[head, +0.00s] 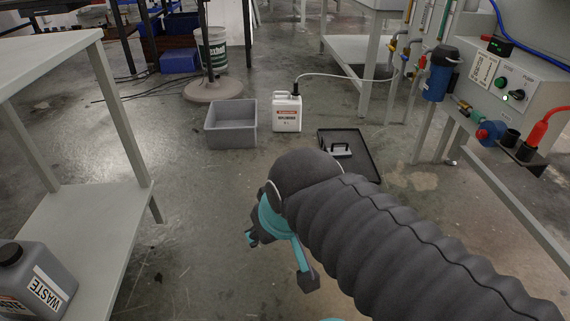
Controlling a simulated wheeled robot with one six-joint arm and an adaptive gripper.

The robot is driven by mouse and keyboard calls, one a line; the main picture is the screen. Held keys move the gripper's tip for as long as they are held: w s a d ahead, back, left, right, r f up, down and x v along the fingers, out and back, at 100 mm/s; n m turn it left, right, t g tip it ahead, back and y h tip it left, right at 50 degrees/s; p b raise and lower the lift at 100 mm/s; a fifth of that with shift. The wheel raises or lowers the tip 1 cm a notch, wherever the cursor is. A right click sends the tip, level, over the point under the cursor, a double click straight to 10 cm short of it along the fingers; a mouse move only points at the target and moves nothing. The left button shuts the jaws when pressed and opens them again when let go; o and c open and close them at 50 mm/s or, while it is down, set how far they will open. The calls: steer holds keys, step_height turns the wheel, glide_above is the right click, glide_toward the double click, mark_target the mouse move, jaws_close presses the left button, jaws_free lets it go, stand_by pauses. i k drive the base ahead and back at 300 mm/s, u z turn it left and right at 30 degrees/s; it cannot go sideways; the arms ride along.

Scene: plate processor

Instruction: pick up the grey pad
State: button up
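My gripper (279,260) hangs over the open floor near the middle of the head view, at the end of my dark, ribbed arm. Its two teal and dark fingers are spread apart, with nothing seen between them. A small pale grey block with a dark handle (340,151) lies in a black tray (366,163) on the floor beyond my arm. It may be the grey pad, but I cannot tell for sure. My arm hides the near part of the tray. The gripper is apart from it, nearer and to the left in the picture.
A grey bin (231,127) and a white jug (287,112) with a hose stand left of the tray. A grey bench (95,215) with a waste container (35,283) is at left. A panel with valves and pipes (500,80) is at right. Floor between is clear.

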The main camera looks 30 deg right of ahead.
mark_target(340, 152)
steer(key=i, duration=1.8)
steer(key=z, duration=2)
steer(key=i, duration=0.95)
steer(key=z, duration=1)
